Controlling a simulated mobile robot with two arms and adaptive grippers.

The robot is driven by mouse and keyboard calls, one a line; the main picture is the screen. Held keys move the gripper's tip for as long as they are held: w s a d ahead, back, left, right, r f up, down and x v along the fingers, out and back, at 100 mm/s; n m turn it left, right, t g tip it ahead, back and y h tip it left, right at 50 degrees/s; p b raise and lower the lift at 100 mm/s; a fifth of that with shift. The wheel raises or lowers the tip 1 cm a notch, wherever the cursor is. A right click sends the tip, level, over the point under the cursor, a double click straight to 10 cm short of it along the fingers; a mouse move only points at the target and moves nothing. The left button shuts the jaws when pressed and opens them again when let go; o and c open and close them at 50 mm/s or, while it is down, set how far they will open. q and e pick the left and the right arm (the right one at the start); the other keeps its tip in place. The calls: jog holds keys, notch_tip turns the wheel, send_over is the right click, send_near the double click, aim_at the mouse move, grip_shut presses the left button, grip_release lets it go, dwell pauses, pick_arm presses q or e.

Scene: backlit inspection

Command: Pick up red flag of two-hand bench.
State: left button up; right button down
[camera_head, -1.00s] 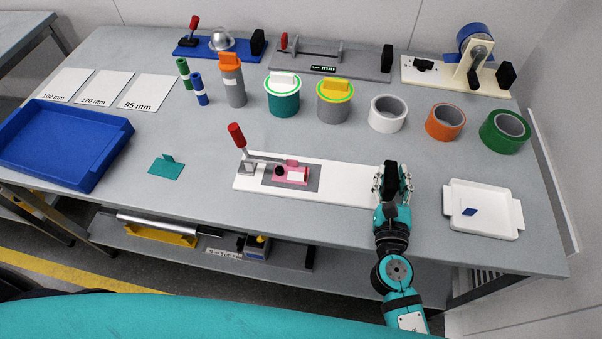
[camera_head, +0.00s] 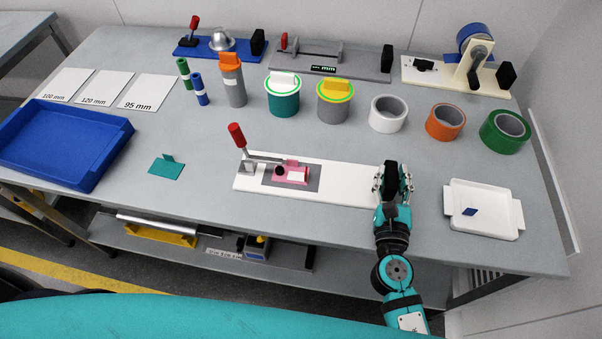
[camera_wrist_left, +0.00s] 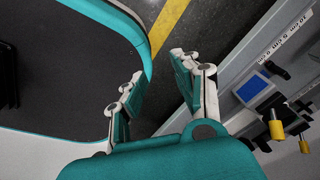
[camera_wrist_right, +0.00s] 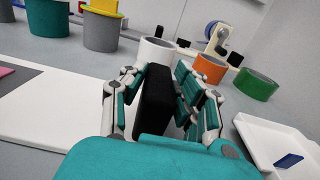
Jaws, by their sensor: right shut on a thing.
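The white two-hand bench plate (camera_head: 345,184) lies near the table's front edge. On it a pinkish-red piece with a small upright tab (camera_head: 287,173), which looks like the red flag, sits on a grey pad, with a white square on it. A clamp with an upright red handle (camera_head: 237,135) stands at its left, its arm reaching over the piece. My right gripper (camera_head: 391,176) is shut on the black block (camera_wrist_right: 155,105) at the plate's right end. My left gripper (camera_wrist_left: 160,95) is open and empty, in front of the table over the floor; the head view does not show it.
A white tray (camera_head: 484,226) with a blue chip is right of my right gripper. A teal flag (camera_head: 166,170) and a blue bin (camera_head: 112,158) are at left. Rolls, pots and other fixtures line the back. The table between bin and bench is mostly clear.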

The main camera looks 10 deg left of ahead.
pick_arm(q)
jog(key=w+d+r+m+t, duration=0.1)
jog(key=w+d+r+m, duration=0.45)
jog(key=r+m, duration=0.3)
jog(key=w+d+r+m+t, duration=0.2)
jog(key=w+d+r+m, duration=0.3)
jog(key=w+r+m, duration=0.3)
jog(key=d+r+m+t+h, duration=0.1)
jog(key=d+r+m+t, duration=0.3)
jog(key=r, duration=0.8)
jog(key=d+r+m+g+h, duration=0.1)
jog(key=d+r+m, duration=0.1)
jog(key=r+m, duration=0.65)
jog(key=w+r+t, duration=0.2)
jog(key=r, duration=0.2)
jog(key=w+a+r+n+t+y, duration=0.1)
jog(key=w+r, duration=0.2)
jog(key=w+a+r+t+y, duration=0.1)
jog(key=w+r+t, duration=0.1)
jog(key=r, duration=0.2)
jog(key=shift+w+r+t, duration=0.3)
jog(key=shift+w, duration=0.1)
send_near(297, 173)
jog(key=shift+w+d+r, duration=0.7)
jog(key=shift+w+d, duration=0.15)
jog(key=shift+d, duration=0.2)
jog(key=shift+x, duration=3.1)
jog(key=shift+c, duration=0.3)
